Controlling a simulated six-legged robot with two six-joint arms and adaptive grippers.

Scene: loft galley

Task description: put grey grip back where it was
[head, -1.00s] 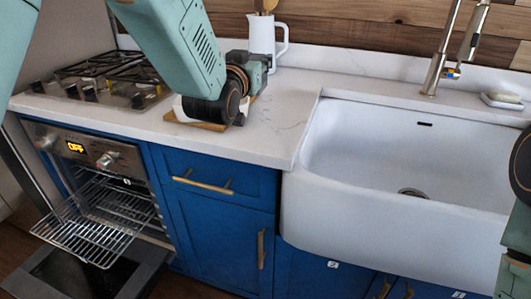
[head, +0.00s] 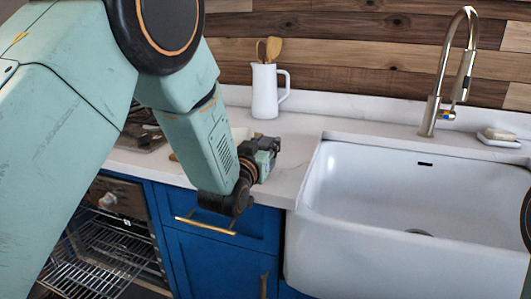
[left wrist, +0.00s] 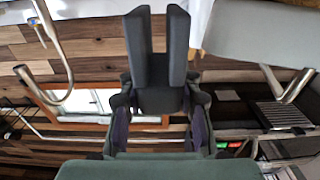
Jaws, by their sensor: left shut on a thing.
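My left gripper (head: 266,152) is over the counter's front edge, between the oven and the sink, with the jug behind it. In the left wrist view its two dark grey fingers (left wrist: 166,30) stand close together with a narrow gap between them. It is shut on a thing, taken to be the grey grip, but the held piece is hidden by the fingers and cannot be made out. My right gripper is out of view; only part of my right arm shows at the right edge.
A white jug (head: 265,92) with wooden utensils stands at the back of the counter (head: 300,140). The white sink (head: 385,260) with its tall faucet (head: 437,90) is to the right, a soap dish (head: 499,138) beside it. The oven rack (head: 95,262) shows at lower left.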

